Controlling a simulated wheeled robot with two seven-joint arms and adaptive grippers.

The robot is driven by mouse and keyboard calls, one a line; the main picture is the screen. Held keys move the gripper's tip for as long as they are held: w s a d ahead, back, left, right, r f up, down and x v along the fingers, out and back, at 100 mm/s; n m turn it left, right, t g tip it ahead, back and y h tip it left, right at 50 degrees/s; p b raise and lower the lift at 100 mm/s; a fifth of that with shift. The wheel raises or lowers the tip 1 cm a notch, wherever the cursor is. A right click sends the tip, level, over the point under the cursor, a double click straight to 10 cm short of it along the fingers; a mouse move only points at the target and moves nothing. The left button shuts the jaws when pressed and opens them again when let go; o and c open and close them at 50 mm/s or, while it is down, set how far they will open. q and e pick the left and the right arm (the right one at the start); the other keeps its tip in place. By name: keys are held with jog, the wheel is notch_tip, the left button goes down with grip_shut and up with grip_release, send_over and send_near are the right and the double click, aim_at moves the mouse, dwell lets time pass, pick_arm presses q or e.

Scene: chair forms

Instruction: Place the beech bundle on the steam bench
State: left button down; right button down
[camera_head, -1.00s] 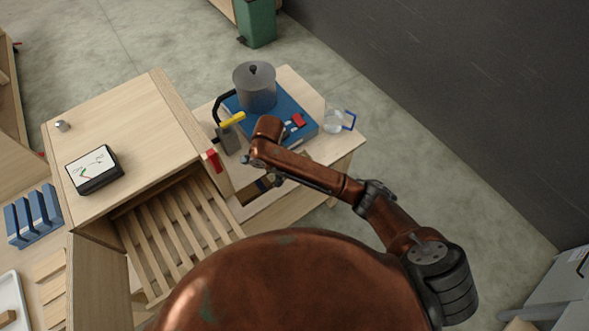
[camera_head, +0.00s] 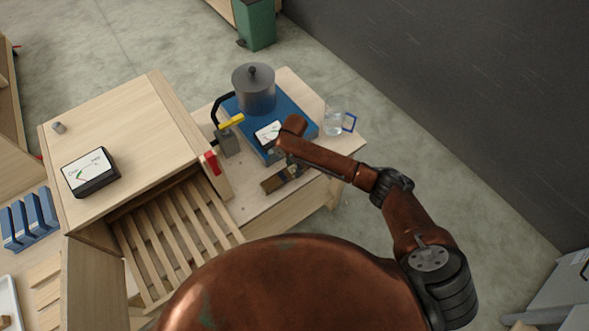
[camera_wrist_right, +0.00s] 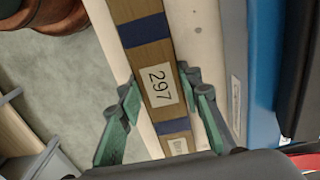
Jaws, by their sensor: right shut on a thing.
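The beech bundle (camera_wrist_right: 152,60) is a strip of wood with dark blue bands and a tag reading 297. In the wrist view it lies between the green fingers of my right gripper (camera_wrist_right: 160,95), which is shut on it. In the head view the bundle (camera_head: 273,183) shows below my right gripper (camera_head: 291,168), over the front part of the steam bench (camera_head: 243,208). I cannot tell whether it touches the bench top. My left gripper is not in view.
A blue unit (camera_head: 298,112) with a grey pot (camera_head: 254,88) stands on the bench behind the bundle. A glass jug (camera_head: 334,123) is at the right. A yellow-handled lever (camera_head: 231,122) and an open slatted box (camera_head: 170,230) are to the left.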

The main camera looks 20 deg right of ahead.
aim_at(294, 168)
jog(key=shift+w+f, duration=0.1)
jog(key=shift+f, duration=0.25)
jog(key=shift+f, duration=0.1)
jog(key=c, duration=1.4)
grip_release()
jog(key=shift+f, duration=0.1)
notch_tip(294, 168, up, 12)
jog(key=shift+r+p, duration=0.15)
jog(key=shift+p, duration=0.3)
